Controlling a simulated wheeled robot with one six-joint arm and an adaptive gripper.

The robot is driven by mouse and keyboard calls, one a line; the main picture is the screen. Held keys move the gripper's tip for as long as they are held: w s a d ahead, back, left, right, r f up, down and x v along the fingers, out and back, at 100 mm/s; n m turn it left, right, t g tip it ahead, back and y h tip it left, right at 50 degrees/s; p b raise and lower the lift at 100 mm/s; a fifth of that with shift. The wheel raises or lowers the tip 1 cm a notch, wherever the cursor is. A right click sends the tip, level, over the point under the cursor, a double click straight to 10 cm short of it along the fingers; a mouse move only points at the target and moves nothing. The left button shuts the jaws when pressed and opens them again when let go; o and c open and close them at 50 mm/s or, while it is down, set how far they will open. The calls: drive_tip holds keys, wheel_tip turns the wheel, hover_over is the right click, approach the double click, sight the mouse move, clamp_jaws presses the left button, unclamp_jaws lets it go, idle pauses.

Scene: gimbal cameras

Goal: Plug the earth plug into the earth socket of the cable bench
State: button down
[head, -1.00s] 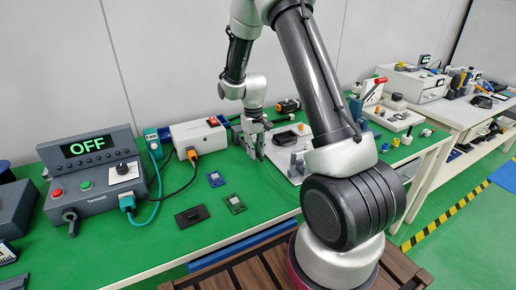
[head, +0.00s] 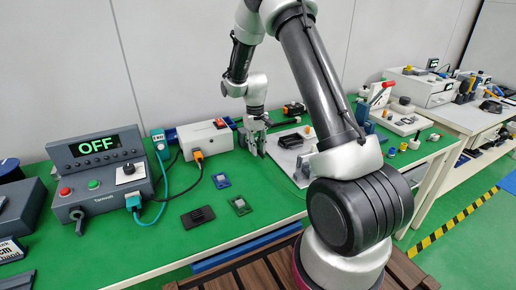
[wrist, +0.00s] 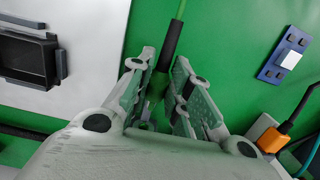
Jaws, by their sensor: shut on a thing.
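My gripper (head: 257,141) is low over the green bench, between the white box and the pale plate. In the wrist view my gripper (wrist: 160,88) is shut on the earth plug (wrist: 156,86), a green body with a black sleeve (wrist: 172,42). A green cable (wrist: 181,9) runs from the sleeve to the top of the picture. The earth socket cannot be made out in either view.
A white box (head: 208,144) with a red switch and an orange plug (head: 198,155) stands left of my gripper. A grey unit (head: 100,178) reads OFF. A pale plate (head: 283,152) with a black tray (wrist: 25,58) lies right.

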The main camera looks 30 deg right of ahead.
drive_tip(key=shift+w, duration=1.3)
drive_tip(key=shift+w, duration=1)
idle(0.4)
drive_tip(key=shift+w, duration=0.25)
drive_tip(key=c, duration=1.2)
unclamp_jaws()
drive_tip(key=shift+c, duration=0.2)
wheel_tip(320, 180, up, 12)
drive_tip(key=w, duration=0.1)
